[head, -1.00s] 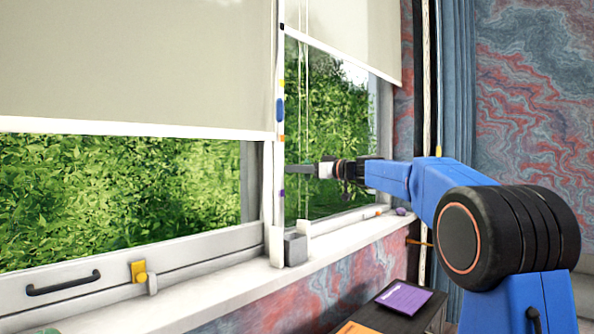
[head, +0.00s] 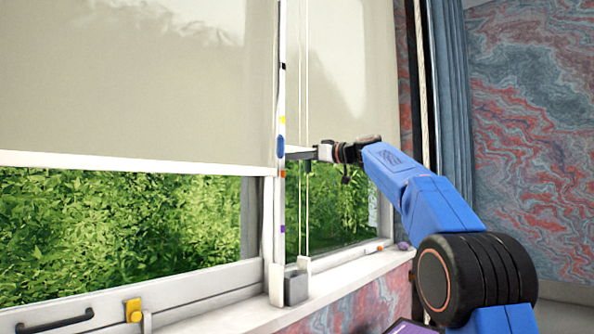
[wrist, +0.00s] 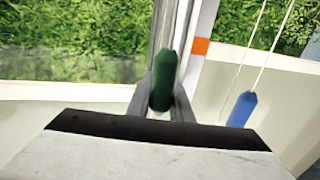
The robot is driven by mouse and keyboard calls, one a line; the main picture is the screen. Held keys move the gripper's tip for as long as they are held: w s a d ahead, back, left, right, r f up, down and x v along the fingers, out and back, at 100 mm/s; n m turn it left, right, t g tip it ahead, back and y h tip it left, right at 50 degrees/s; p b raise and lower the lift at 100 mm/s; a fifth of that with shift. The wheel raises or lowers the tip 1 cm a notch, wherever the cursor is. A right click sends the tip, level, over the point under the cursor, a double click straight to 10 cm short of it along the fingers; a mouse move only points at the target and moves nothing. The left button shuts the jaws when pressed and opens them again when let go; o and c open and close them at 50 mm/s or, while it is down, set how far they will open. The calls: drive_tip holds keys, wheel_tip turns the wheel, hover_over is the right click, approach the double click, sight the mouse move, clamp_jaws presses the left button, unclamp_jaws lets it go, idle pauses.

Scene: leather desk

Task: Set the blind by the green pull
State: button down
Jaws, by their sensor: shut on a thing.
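The green pull (wrist: 163,80) stands between the two fingers of my gripper (wrist: 162,103) in the wrist view, and the gripper is shut on it.
A blue pull (wrist: 241,109) hangs on cords close to my gripper. The larger left blind (head: 130,90) covers the upper left window. A grey block (head: 296,288) stands on the sill (head: 345,270). A blue curtain (head: 451,90) hangs at the right.

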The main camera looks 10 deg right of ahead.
drive_tip(key=shift+s+d+r, duration=0.1)
drive_tip(key=shift+s+r, duration=0.05)
drive_tip(key=shift+r, duration=0.75)
drive_tip(key=c, duration=2.2)
unclamp_jaws()
drive_tip(key=shift+s+d, duration=0.1)
drive_tip(key=shift+d, duration=0.05)
drive_tip(key=o, duration=0.3)
drive_tip(key=shift+o, duration=0.2)
drive_tip(key=shift+f, duration=0.15)
drive_tip(key=v, duration=1.7)
drive_tip(key=shift+s+f, duration=0.1)
drive_tip(key=shift+s, duration=0.05)
